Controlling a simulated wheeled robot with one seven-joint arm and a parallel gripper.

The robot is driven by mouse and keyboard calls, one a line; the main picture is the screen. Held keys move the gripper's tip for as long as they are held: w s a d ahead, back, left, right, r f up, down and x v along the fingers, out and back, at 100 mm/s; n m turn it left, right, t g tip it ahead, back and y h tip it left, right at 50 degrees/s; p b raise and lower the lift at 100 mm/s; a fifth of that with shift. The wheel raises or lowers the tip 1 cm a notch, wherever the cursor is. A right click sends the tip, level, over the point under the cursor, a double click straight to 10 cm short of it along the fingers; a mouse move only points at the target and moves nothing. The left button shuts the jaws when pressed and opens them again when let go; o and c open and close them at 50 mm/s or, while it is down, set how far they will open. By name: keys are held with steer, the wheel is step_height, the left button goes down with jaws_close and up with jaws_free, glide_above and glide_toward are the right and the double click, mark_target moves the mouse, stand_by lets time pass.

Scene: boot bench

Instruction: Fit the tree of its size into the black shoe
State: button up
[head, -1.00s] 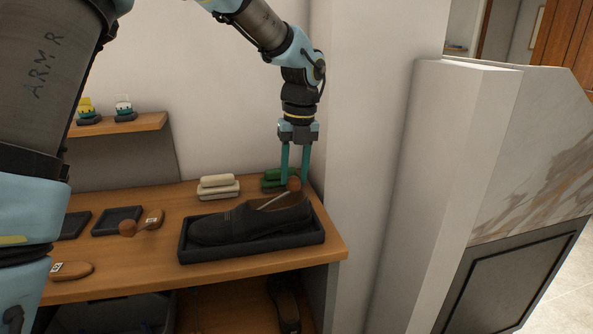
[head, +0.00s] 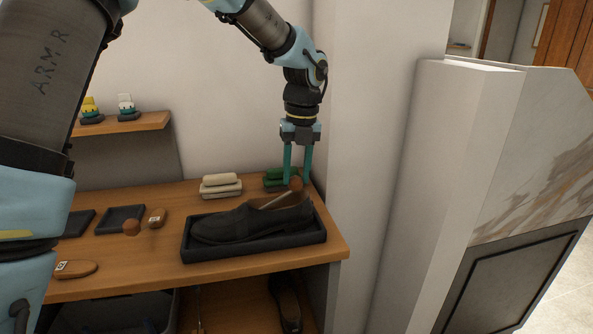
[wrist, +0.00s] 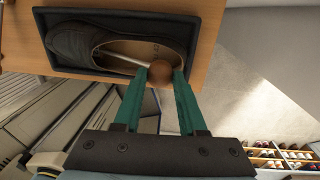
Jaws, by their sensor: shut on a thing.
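The black shoe (head: 232,224) lies in a dark tray (head: 255,249) at the bench's right end, toe to the left. My gripper (head: 297,182) points down at the heel end and is shut on the brown round knob of a shoe tree (head: 296,184). The tree's pale rod (head: 283,199) slants down into the shoe's opening. In the wrist view the knob (wrist: 161,70) sits between the green fingers, at the heel edge. The rod (wrist: 122,57) runs toward the toe of the shoe (wrist: 80,45). The tree's front end is hidden inside the shoe.
A white wall pillar (head: 372,150) rises close on the right.

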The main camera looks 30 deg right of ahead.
steer(key=o, duration=1.2)
steer(key=shift+r, duration=0.1)
step_height(320, 180, up, 8)
steer(key=p, duration=0.7)
steer(key=shift+p, duration=0.4)
stand_by(1.6)
